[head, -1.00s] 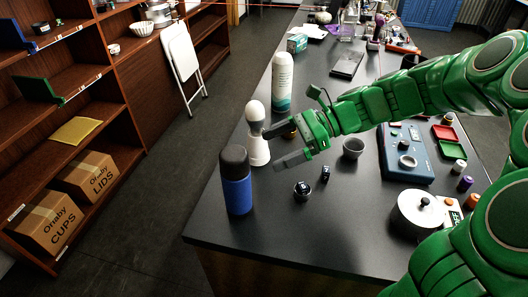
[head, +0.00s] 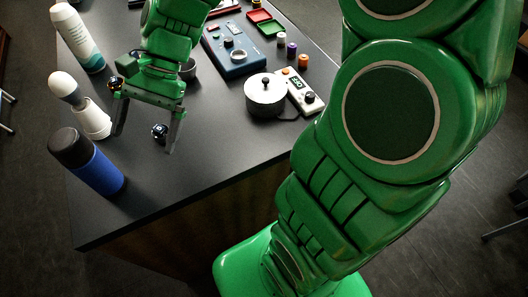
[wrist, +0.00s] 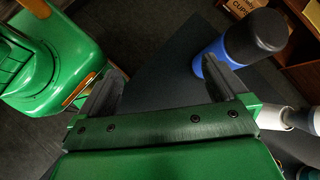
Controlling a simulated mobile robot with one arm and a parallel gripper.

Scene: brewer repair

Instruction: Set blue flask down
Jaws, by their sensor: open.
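The blue flask (head: 94,170) with its dark cap stands upright on the black counter (head: 200,165), near the left front corner. It also shows in the wrist view (wrist: 222,56) at the upper right. My gripper (head: 145,142) is open, with its two dark fingers apart and nothing between them. It is to the right of the flask in the head view, with a gap between them. In the wrist view, my gripper (wrist: 165,95) has the flask outside its right finger.
A white bottle with a grey top (head: 88,113) stands behind the flask. A tall white bottle (head: 78,40) is farther back. A small dark knob (head: 159,131) lies by my fingers. A pot (head: 265,95), a white scale (head: 303,92) and a blue device (head: 232,50) are to the right.

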